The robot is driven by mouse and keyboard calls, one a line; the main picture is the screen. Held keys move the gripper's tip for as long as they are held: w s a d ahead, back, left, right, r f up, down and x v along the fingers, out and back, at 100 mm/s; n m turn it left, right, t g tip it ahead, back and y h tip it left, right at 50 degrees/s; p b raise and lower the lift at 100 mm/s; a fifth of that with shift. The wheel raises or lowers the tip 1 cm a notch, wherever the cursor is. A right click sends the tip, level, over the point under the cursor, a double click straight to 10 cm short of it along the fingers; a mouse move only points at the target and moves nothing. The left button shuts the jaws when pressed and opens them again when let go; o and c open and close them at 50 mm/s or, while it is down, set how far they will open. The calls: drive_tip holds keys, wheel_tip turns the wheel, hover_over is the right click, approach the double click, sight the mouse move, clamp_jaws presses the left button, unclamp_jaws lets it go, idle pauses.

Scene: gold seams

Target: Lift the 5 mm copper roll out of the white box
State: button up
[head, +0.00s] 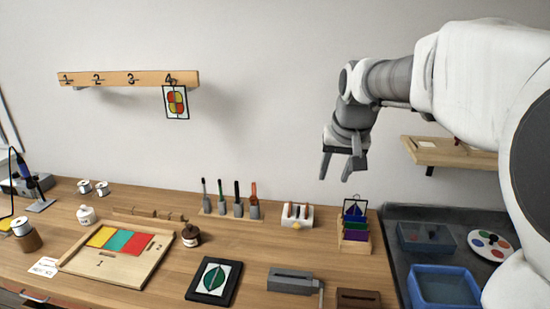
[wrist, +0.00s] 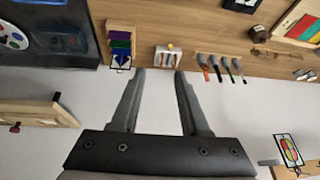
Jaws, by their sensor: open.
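The white box (head: 305,221) stands on the bench toward the back, right of the tool holders. Several copper-coloured rolls (head: 297,211) stand side by side in it, and a yellowish spot marks its front. Which roll is the 5 mm one cannot be told at this size. The white box also shows in the wrist view (wrist: 160,63), just beyond my fingertips and between them in the picture. My gripper (head: 335,175) is open and empty. It hangs in the air above and to the right of the box. It also shows in the wrist view (wrist: 159,74).
A wooden rack with coloured sheets (head: 354,232) stands close right of the box. Upright tools in a holder (head: 231,208) stand to its left. A grey metal block (head: 291,280) and a dark framed leaf panel (head: 214,282) lie in front. Blue bins (head: 444,287) are at right.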

drive_tip(key=w+f, duration=0.4)
drive_tip(key=w, duration=0.7)
drive_tip(key=h, duration=0.1)
approach(307, 205)
drive_tip(key=shift+m, duration=0.3)
drive_tip(key=p+x, duration=0.1)
drive_tip(key=x, duration=0.9)
drive_tip(key=shift+w+f, duration=0.15)
drive_tip(key=shift+f, duration=0.05)
clamp_jaws()
